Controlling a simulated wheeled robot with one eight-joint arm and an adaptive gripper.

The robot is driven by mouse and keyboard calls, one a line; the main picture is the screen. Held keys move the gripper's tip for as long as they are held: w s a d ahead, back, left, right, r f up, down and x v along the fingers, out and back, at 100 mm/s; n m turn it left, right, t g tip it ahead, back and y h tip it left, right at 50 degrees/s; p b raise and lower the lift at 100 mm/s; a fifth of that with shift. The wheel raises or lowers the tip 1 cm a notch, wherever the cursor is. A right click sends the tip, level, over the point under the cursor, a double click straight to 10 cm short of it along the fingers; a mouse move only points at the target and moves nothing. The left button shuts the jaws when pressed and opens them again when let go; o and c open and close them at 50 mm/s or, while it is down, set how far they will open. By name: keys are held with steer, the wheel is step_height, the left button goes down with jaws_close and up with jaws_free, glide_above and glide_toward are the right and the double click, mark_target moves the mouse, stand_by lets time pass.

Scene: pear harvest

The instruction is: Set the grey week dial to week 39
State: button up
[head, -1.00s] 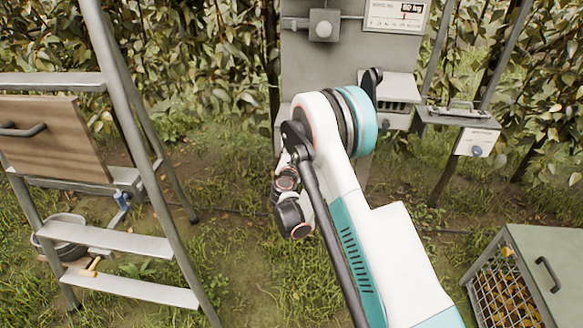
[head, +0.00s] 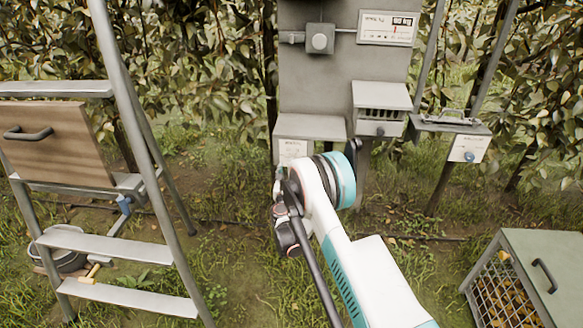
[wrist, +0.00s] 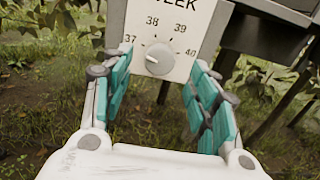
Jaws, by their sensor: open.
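The grey week dial (wrist: 157,60) is a round knob on a white plate (wrist: 205,12) marked 37, 38, 39 and 40 in the wrist view. A pale mark on the knob points left, roughly toward 37. My gripper (wrist: 160,66) is open, with one teal-padded finger on each side of the dial. The fingers look apart from the knob; the exact depth gap is hard to tell. In the head view a white plate (head: 292,150) shows under a grey box left of the post, partly behind my arm. My gripper is hidden there.
A stepladder (head: 130,120) with a wooden drawer front (head: 55,143) stands at left. A grey box with a slotted vent (head: 382,100) and a small shelf with a white plate (head: 468,148) are to the right. A mesh-sided crate (head: 550,260) sits at lower right.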

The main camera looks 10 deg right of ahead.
steer(key=shift+b+x, duration=0.65)
steer(key=shift+x, duration=2)
steer(key=c, duration=1.1)
